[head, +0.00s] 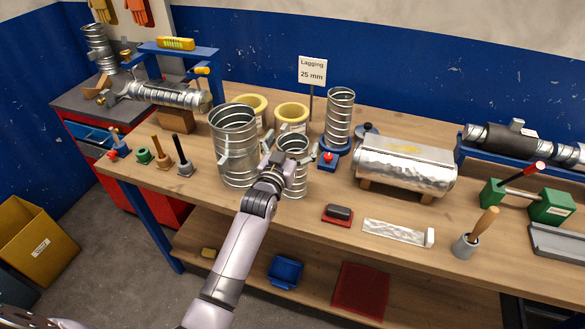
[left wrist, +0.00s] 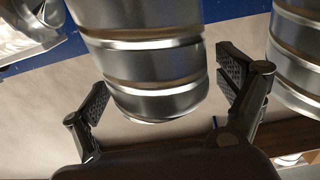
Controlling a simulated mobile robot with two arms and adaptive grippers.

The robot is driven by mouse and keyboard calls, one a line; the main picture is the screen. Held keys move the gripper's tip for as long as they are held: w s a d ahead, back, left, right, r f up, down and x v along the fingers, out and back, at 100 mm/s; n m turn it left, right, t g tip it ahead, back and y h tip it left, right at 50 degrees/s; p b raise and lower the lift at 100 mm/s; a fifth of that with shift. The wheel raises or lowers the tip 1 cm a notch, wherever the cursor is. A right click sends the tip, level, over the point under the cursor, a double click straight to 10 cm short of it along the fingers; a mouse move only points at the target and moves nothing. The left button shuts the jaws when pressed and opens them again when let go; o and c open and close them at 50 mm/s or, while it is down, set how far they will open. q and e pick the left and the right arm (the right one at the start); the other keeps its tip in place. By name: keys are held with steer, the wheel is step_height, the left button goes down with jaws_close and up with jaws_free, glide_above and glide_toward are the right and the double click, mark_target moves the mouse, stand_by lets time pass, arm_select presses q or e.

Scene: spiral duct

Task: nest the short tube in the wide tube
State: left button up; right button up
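The wide tube (head: 232,140), a ribbed shiny metal cylinder, stands upright and open-topped on the bench. The short tube (head: 295,182), narrower and lower, stands upright just right of it. My left gripper (head: 288,160) is at the short tube's near side and hides part of it. In the left wrist view the gripper (left wrist: 165,88) is open, with one finger on each side of the short tube (left wrist: 150,65). I cannot tell whether the pads touch it. The wide tube (left wrist: 296,60) appears at the right there. My right gripper is not in view.
A tall spiral tube (head: 340,118) stands on a blue base behind and right. Two yellow rings (head: 291,114) are behind the tubes. A foil-wrapped cylinder (head: 404,170) lies to the right. Brushes and small tools (head: 183,166) stand left of the wide tube.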

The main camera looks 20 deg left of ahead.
arm_select(q)
steer(key=c, duration=1.8)
